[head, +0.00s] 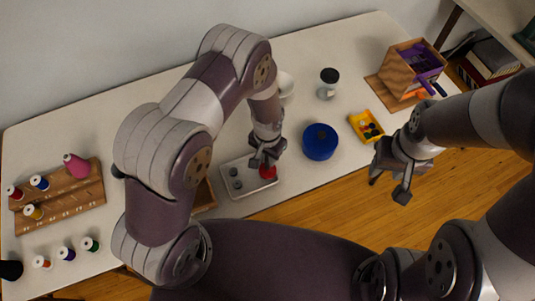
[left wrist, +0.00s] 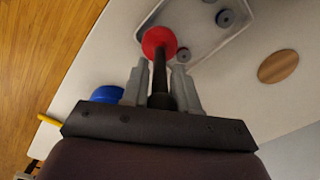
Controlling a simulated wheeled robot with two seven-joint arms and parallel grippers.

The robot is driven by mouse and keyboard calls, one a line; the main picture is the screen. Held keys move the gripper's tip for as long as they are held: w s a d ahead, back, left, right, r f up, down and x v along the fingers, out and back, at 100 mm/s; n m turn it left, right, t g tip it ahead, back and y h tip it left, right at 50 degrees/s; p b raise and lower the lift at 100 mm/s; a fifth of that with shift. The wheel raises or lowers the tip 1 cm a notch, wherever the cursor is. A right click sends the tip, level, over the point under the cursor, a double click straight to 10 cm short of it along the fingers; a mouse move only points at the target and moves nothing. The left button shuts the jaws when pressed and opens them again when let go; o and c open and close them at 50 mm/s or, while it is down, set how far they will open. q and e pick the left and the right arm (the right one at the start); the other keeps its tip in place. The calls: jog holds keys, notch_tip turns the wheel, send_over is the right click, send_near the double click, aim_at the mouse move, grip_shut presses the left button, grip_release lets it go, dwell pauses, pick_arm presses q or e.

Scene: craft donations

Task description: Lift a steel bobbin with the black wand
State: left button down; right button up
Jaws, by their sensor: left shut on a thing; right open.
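My left gripper (head: 266,157) is shut on the black wand (left wrist: 159,78). The wand's red round end (left wrist: 159,42) points away from the fingers; it also shows in the head view (head: 268,172), over the right end of the pale tray (head: 250,192). Grey steel bobbins lie in the tray, one (head: 236,184) in front of another (head: 233,172). In the left wrist view a small grey bobbin (left wrist: 183,55) is close beside the red end; I cannot tell whether they touch. My right gripper (head: 389,184) is open and empty, off the table's front edge.
A blue round tin (head: 320,142) and a yellow tray of buttons (head: 366,126) stand right of the pale tray. A mug (head: 328,84) and a wooden box (head: 405,72) are further back. A thread rack (head: 62,199) stands at left. My left arm hides the table's middle.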

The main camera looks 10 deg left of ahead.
pick_arm(q)
notch_tip(320, 180, up, 7)
jog(key=p, duration=0.5)
jog(key=shift+f, duration=0.2)
